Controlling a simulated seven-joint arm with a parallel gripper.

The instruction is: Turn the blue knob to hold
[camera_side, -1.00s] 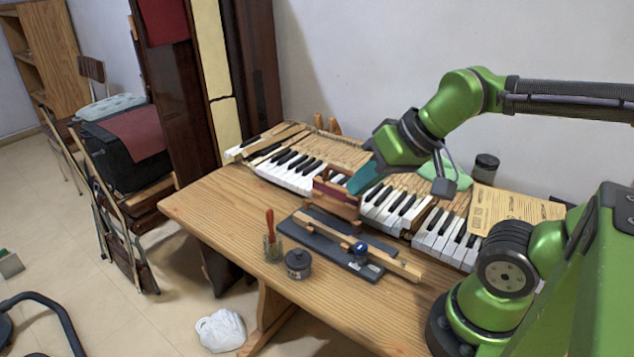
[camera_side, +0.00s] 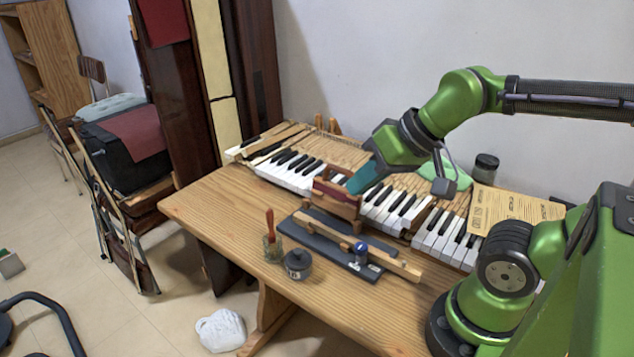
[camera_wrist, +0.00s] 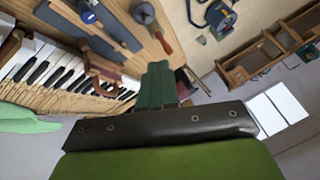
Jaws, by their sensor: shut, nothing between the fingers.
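The blue knob (camera_side: 361,249) sits near the right end of a wooden bar (camera_side: 330,232) on a dark plate (camera_side: 376,271) at the front of the bench. In the wrist view the blue knob (camera_wrist: 88,15) shows at the upper left. Its marking is too small to read. My gripper (camera_side: 354,189) is shut and empty, its teal fingers pointing down to the left beside a wooden block with a dark red strip (camera_side: 334,193). It is behind and above the knob, well apart from it. The wrist view shows the shut fingers of my gripper (camera_wrist: 158,68).
Piano keys (camera_side: 290,170) run along the back of the bench. A glass jar with a red-handled tool (camera_side: 271,245) and a dark pot (camera_side: 298,264) stand left of the plate. The front left bench is clear.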

